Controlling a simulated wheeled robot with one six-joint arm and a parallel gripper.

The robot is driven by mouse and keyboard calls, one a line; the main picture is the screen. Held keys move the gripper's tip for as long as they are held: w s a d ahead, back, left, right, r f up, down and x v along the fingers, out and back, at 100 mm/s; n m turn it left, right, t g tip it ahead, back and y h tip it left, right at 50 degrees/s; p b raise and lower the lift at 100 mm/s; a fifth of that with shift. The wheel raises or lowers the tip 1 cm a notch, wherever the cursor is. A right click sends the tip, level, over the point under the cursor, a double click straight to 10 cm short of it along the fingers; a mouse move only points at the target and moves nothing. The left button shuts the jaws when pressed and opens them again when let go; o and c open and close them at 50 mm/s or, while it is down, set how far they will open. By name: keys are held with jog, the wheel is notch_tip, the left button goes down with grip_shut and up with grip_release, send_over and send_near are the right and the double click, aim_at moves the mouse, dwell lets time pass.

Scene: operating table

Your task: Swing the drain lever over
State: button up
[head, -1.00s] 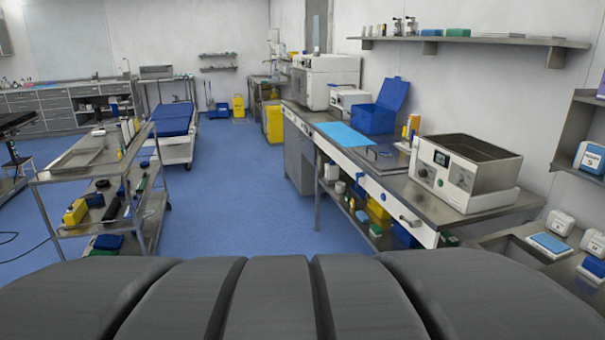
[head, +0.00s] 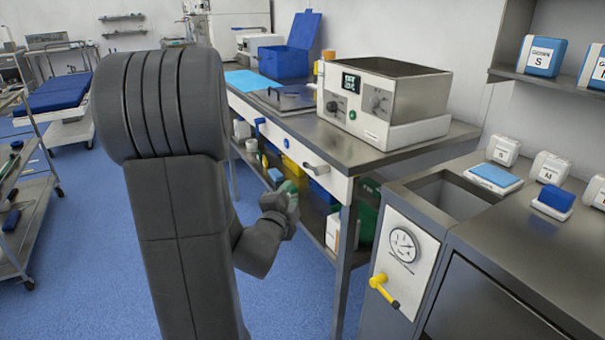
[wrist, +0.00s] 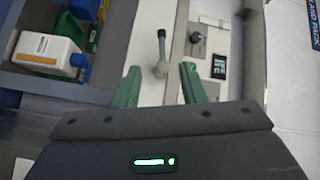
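Three levers show in the head view. A grey lever (head: 315,168) is on the white bench front below the steel bath unit, a blue lever (head: 259,128) is farther left, and a yellow lever (head: 384,290) is on the gauge panel. No label tells which is the drain lever. My gripper (head: 287,190) is just in front of the bench, left of and below the grey lever. In the wrist view my gripper (wrist: 160,71) has its green fingers apart and empty. The grey lever (wrist: 161,50) shows beyond and between the fingertips; contact is not visible.
The bath unit (head: 375,98) stands on the steel bench top (head: 290,125). A lower shelf holds bottles and bins, with a white bottle (wrist: 45,52) in the wrist view. A steel sink (head: 440,190) and gauge panel (head: 405,260) are right. Blue floor (head: 285,295) is clear.

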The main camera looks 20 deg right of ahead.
jog(key=x, duration=1.4)
jog(key=shift+d+r+m+h, duration=0.3)
jog(key=shift+d+r+h, duration=0.1)
jog(key=shift+d, duration=0.2)
jog(key=shift+s, duration=0.1)
jog(key=shift+c, duration=0.5)
grip_shut()
